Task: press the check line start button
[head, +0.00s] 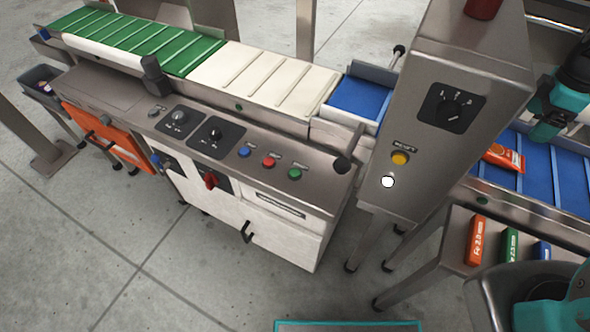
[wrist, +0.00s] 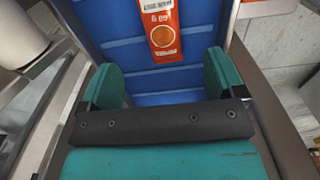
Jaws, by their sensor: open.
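A sloped grey control panel (head: 327,178) in the head view has a row of blue (head: 245,152), red (head: 269,161) and green (head: 294,173) buttons. Their labels are too small to read, so I cannot tell for sure which one is the start button. My gripper (head: 548,122) is at the right edge of the head view, over the blue belt and far from this panel. In the wrist view, my gripper (wrist: 161,63) is open, its teal fingers wide apart. An orange packet (wrist: 164,35) lies on the blue belt ahead of them, not gripped.
A tall metal cabinet (head: 428,160) with a rotary dial (head: 452,107), a yellow button (head: 400,158) and a white round part (head: 388,182) stands between the panel and my gripper. Several coloured bars, one orange (head: 477,240), lie on a ledge. Open floor (head: 180,270) lies in front.

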